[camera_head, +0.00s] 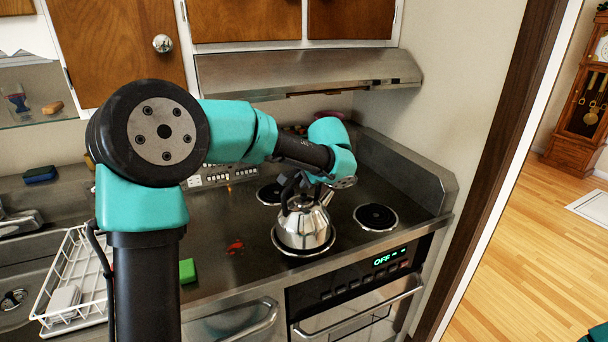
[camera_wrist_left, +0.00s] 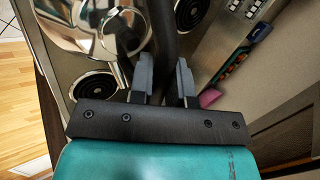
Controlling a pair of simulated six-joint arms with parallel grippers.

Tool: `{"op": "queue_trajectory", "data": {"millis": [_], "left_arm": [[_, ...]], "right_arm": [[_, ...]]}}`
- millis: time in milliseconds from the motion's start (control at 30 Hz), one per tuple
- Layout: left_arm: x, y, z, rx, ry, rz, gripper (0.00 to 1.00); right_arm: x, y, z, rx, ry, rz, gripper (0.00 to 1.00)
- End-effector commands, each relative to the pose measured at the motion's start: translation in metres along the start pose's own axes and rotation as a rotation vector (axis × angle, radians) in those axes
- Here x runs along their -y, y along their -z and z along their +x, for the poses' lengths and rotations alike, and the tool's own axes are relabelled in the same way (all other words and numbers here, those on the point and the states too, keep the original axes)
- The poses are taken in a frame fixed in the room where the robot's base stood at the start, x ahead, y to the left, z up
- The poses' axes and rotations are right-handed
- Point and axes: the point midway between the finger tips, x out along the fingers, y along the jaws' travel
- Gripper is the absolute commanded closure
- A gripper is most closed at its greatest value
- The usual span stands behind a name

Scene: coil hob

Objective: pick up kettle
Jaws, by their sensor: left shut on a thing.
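The shiny metal kettle (camera_head: 304,230) with a dark handle is over the front left coil burner of the hob, upright. Whether its base touches the burner is hard to tell. My left gripper (camera_head: 296,184) reaches in from behind and above, at the kettle's top. In the left wrist view, the fingers of my left gripper (camera_wrist_left: 164,82) are shut on the dark handle (camera_wrist_left: 163,38), and the kettle's shiny body (camera_wrist_left: 75,22) shows at upper left. My right gripper is not in view.
Other coil burners are bare, one at the right (camera_head: 376,217) and one behind (camera_head: 270,194). A range hood (camera_head: 300,72) hangs above the back. A white dish rack (camera_head: 75,275) and a green sponge (camera_head: 187,271) are at left. A raised metal side wall (camera_head: 425,180) bounds the hob at right.

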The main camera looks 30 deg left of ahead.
Motion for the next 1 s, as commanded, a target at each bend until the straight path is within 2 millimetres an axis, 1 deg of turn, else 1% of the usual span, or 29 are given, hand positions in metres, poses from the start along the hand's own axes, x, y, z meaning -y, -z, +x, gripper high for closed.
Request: {"op": "queue_trajectory", "data": {"millis": [33, 200, 400, 500, 700, 1000], "left_arm": [[-0.006, -0.006, -0.008, -0.003, 0.003, 0.002, 1.0], [-0.031, -0.027, -0.029, -0.004, 0.003, 0.002, 1.0], [-0.055, -0.046, -0.049, -0.003, 0.002, 0.001, 1.0], [-0.063, -0.053, -0.055, -0.003, 0.003, 0.0, 1.0], [-0.071, -0.059, -0.061, -0.002, 0.002, 0.0, 1.0], [-0.072, -0.06, -0.062, -0.002, 0.002, -0.001, 1.0]], "right_arm": [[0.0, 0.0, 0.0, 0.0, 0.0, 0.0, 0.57], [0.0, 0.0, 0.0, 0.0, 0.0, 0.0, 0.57], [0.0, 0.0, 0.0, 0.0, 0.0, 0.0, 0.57], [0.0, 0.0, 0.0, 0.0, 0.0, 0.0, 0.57], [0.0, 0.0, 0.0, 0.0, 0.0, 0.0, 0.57], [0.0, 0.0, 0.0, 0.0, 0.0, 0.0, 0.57]]}}
